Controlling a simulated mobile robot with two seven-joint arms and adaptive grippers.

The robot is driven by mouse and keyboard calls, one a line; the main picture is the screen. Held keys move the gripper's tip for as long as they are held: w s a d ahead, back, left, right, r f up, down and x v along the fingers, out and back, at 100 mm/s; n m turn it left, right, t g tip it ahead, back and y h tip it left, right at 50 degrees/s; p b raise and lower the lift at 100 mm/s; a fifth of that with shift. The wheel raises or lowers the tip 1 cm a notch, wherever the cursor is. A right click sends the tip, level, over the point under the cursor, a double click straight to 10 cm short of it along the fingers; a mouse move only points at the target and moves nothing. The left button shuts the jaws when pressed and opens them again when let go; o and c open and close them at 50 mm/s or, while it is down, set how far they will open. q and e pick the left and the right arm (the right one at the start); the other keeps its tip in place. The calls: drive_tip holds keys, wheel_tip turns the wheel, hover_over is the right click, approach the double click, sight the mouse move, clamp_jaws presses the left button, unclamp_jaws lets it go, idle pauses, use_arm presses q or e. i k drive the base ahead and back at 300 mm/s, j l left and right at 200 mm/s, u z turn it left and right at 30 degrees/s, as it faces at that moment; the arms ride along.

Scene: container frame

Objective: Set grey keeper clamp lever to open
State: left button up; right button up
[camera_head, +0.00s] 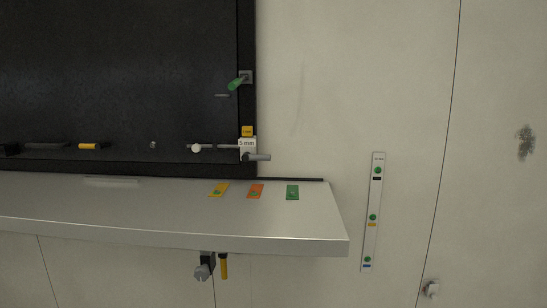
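A grey lever (259,157) sticks out to the right from a white block labelled "5 mm" (247,143) at the lower right corner of the dark panel (110,75). The lever lies about level. I take it to be the grey keeper clamp lever; no marking on it can be read. A rod with a white round knob (196,148) runs left from the block. A yellow tag (247,131) sits just above it. Neither of my grippers is in view.
A pale shelf (150,215) juts out below the panel, carrying yellow (219,190), orange (255,191) and green (292,192) cards. A green lever (238,83) is higher up. A marked strip (373,212) is on the wall at right. Dark and yellow parts (205,267) hang underneath.

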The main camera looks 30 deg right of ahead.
sight(247, 156)
drive_tip(key=l, duration=0.75)
drive_tip(key=l+u, duration=0.15)
drive_tip(key=l, duration=0.55)
drive_tip(key=k+l, duration=0.1)
drive_tip(key=l, duration=0.65)
drive_tip(key=l+u, duration=0.15)
drive_tip(key=l, duration=0.55)
drive_tip(key=k, duration=0.1)
